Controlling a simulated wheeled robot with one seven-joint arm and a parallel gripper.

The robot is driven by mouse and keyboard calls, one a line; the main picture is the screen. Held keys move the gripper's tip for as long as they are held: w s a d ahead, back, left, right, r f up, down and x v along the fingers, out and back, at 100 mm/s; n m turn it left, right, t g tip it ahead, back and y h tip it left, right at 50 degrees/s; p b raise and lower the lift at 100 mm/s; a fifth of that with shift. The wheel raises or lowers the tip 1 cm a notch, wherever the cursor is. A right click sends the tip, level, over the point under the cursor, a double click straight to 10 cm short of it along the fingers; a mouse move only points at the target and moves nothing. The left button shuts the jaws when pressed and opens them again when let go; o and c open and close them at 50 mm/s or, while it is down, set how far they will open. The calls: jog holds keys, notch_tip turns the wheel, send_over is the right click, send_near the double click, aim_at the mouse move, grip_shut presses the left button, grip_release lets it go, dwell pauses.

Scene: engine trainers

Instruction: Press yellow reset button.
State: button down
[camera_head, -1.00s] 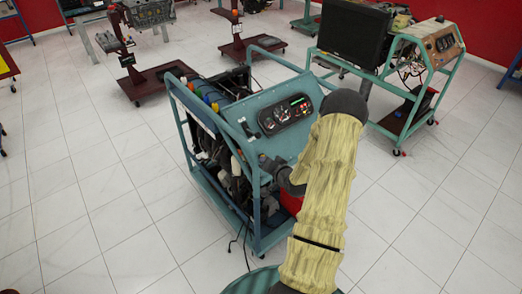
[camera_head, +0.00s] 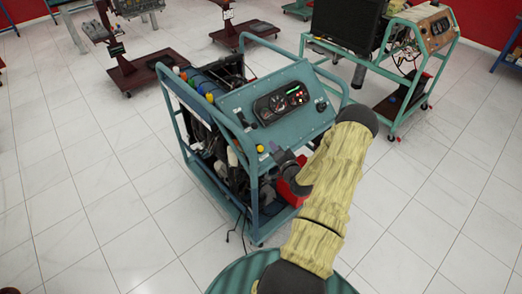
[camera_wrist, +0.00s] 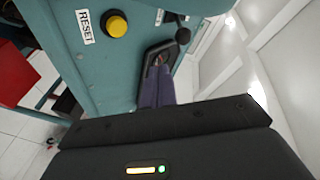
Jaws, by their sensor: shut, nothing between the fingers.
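The yellow reset button (camera_wrist: 116,26) is a round cap on the teal panel, right of a white RESET label (camera_wrist: 86,26) in the wrist view. It shows as a small yellow dot (camera_head: 260,148) at the panel's lower left corner in the head view. My gripper (camera_head: 273,150) is just right of the button in the head view. In the wrist view my gripper's fingers (camera_wrist: 157,70) are together and empty, below and right of the button, which appears uncovered. I cannot tell how far the fingertips are from the panel.
The teal panel (camera_head: 235,103) tops a framed engine trainer and carries a gauge cluster (camera_head: 281,103). A black knob (camera_wrist: 182,35) stands close to my fingers.

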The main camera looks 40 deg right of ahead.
aim_at(260, 145)
jog(key=w+f+b, duration=0.1)
jog(key=w+f, duration=0.1)
jog(key=w+f+b, duration=0.1)
jog(key=f+b, duration=0.1)
jog(key=shift+w+a+f, duration=0.2)
jog(key=shift+w, duration=0.15)
jog(key=shift+w+f+b, duration=0.35)
jog(key=shift+w+b, duration=0.15)
dwell(0.8)
jog(key=shift+f, duration=0.1)
dwell(0.5)
jog(key=shift+w+f+b, duration=0.2)
jog(key=shift+w+b, duration=0.05)
jog(key=shift+b, duration=0.2)
jog(key=shift+w+f+b, duration=0.3)
jog(key=shift+b, duration=0.05)
dwell(0.6)
jog(key=shift+a+f, duration=0.1)
jog(key=shift+f, duration=0.05)
dwell(0.6)
jog(key=shift+s+r+p, duration=0.3)
jog(key=shift+s+r, duration=0.2)
jog(key=shift+r, duration=0.25)
